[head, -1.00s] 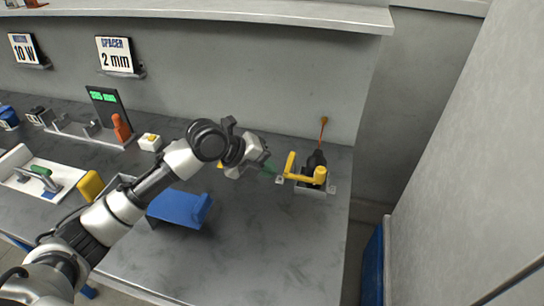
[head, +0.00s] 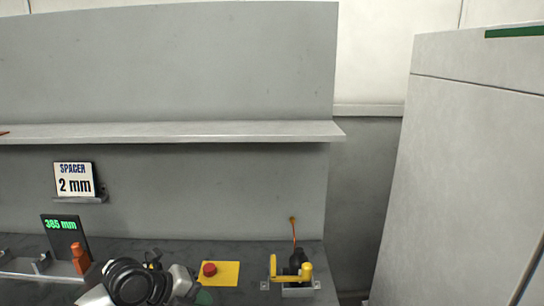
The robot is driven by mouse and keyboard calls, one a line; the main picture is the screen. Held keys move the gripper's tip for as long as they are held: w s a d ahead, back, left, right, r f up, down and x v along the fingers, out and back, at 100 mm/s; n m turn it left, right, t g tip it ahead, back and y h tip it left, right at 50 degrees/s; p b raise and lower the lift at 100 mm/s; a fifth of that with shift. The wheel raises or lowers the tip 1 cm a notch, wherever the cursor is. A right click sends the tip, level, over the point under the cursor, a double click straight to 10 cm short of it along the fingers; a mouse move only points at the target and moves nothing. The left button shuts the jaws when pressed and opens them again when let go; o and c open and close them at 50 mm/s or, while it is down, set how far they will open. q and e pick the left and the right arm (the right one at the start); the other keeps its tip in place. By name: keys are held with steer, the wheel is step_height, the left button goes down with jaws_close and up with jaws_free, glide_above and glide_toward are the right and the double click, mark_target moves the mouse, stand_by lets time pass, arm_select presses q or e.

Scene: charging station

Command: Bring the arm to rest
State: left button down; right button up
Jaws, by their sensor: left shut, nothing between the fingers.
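The arm in view is my left one, low in the head view, with its dark round wrist joint at the bottom edge. My left gripper (head: 192,284) is partly cut off by the bottom of the picture. It is shut with nothing held, just in front of a yellow plate with a red button (head: 209,269). A small green piece (head: 205,297) shows beside it at the bottom edge; I cannot tell what it belongs to. My right gripper is not in view.
A device with a yellow handle (head: 305,272) stands at the bench's right end. A display reading 385 mm (head: 62,227) and an orange part (head: 80,258) are at left. A shelf (head: 170,132) runs above a "SPACER 2 mm" sign (head: 75,179). A tall grey cabinet (head: 460,170) stands right.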

arm_select(q)
steer(key=s+f+n, duration=0.3)
steer(key=s+n, duration=0.1)
steer(key=s+d+f+n+y, duration=0.1)
steer(key=s+f+n, duration=0.3)
steer(key=s+d+f+n+y, duration=0.1)
steer(key=s+f+n, duration=0.2)
steer(key=s, duration=0.2)
steer(key=shift+d+f+n, duration=0.2)
steer(key=shift+f+n, duration=0.2)
steer(key=s+a+f+n+g+y, duration=0.1)
steer(key=s+a+f+n+y, duration=0.2)
steer(key=s+n, duration=0.5)
steer(key=s+a+f+n+g+y, duration=0.1)
steer(key=s+a+n+y, duration=0.2)
steer(key=s+a+n, duration=0.4)
step_height(320, 180, down, 25)
steer(key=s+d, duration=0.1)
steer(key=d, duration=0.1)
steer(key=s+a+f+g, duration=0.2)
steer(key=s+a+f, duration=0.1)
steer(key=s+f, duration=1.3)
steer(key=shift+s+f, duration=0.4)
